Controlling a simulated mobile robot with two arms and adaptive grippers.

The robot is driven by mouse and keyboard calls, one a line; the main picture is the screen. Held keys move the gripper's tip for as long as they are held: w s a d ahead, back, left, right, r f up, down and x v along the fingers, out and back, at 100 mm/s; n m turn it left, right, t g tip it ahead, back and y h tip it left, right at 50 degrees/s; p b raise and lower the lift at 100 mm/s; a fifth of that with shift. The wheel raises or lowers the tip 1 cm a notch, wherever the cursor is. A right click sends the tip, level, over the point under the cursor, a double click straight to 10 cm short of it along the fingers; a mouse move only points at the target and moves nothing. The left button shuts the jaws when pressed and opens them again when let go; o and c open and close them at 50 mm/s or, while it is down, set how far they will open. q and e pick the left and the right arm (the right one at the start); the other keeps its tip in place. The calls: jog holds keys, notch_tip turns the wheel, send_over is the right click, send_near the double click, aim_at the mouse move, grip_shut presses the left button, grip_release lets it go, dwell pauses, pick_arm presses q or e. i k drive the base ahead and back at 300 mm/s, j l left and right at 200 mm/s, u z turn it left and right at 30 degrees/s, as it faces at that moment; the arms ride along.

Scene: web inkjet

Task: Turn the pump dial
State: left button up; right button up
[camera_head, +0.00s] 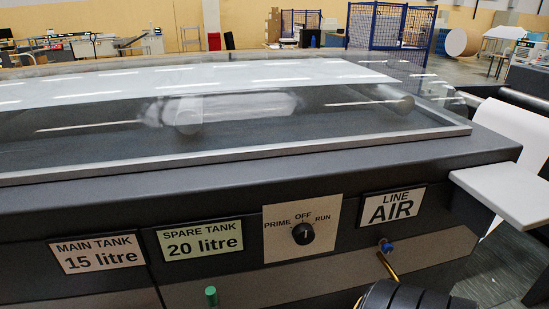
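The pump dial (303,233) is a round black knob on a pale square plate (275,244) on the dark front of the machine. The plate reads PRIME at left, OFF at top and RUN at right. The knob's small white mark appears to point up, towards OFF. Nothing touches the dial. No fingers of either gripper are in view. A black, ribbed rounded part, perhaps of my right arm, shows at the bottom edge, below and right of the dial.
Left of the dial are the labels MAIN TANK 15 litre (97,254) and SPARE TANK 20 litre (200,239). A green knob (211,295) sticks up below. A LINE AIR label (392,205) and a blue-and-brass valve (387,256) are at right. A clear cover (290,108) tops the machine.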

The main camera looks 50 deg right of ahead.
aim_at(303, 234)
jog(key=l+z, duration=0.15)
jog(key=z, duration=1.7)
